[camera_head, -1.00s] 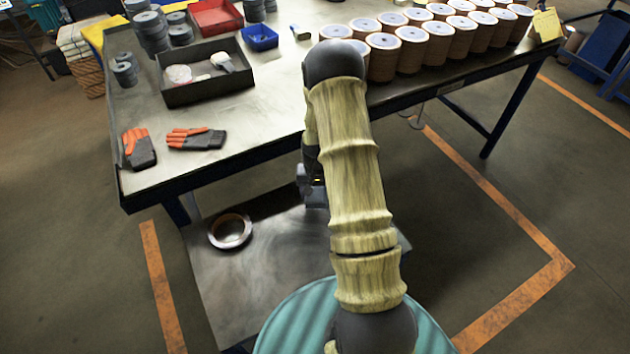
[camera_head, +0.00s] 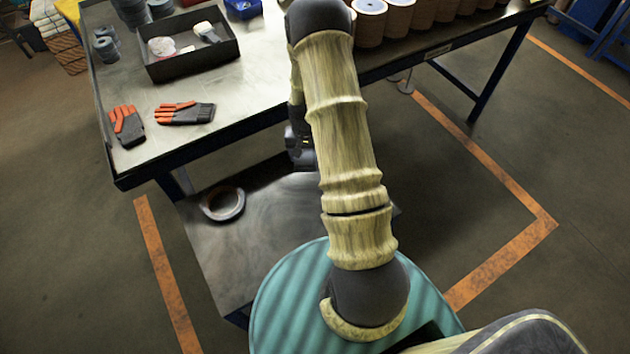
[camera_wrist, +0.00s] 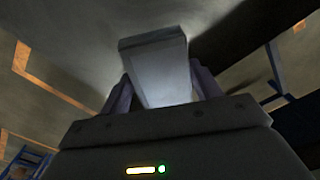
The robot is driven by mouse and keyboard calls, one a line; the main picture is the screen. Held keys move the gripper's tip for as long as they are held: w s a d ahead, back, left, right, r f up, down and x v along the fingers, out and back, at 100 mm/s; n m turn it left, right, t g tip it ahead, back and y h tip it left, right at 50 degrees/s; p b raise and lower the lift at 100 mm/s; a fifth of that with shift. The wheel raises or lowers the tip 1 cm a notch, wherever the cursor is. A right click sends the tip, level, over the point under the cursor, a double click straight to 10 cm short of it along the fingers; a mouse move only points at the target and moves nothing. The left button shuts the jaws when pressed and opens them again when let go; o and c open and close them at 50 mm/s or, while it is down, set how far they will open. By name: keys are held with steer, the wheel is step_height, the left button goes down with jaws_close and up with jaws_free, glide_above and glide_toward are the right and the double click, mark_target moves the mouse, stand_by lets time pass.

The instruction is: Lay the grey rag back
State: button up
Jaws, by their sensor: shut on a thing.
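In the wrist view my gripper (camera_wrist: 162,90) is shut on a smooth, pale grey, block-shaped thing (camera_wrist: 158,68) that stands out between its two fingers. It may be the grey rag folded up, but its shape does not settle this. In the head view my gripper (camera_head: 300,150) is a dark shape left of my arm, over the low grey surface (camera_head: 255,250) in front of the workbench (camera_head: 240,100). My arm partly hides it, and the held thing cannot be made out there. No other grey rag is clearly seen.
A ring-shaped disc (camera_head: 209,210) lies on the low surface. Two orange-grey gloves (camera_head: 185,112) (camera_head: 127,125) lie on the bench near its front left corner. A dark tray (camera_head: 190,62) with small items stands behind them. Brown cylinders (camera_head: 398,18) line the back right. The bench's front middle is clear.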

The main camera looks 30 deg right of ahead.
steer(key=a+n, duration=0.1)
steer(key=a, duration=0.3)
steer(key=s+a+f+n, duration=0.1)
steer(key=a+n, duration=0.1)
steer(key=a, duration=0.2)
steer(key=a+f+n, duration=0.1)
steer(key=a+n, duration=0.1)
steer(key=a, duration=0.2)
steer(key=shift+s+a+f, duration=0.15)
steer(key=shift+s+a, duration=0.15)
steer(key=shift+s, duration=0.1)
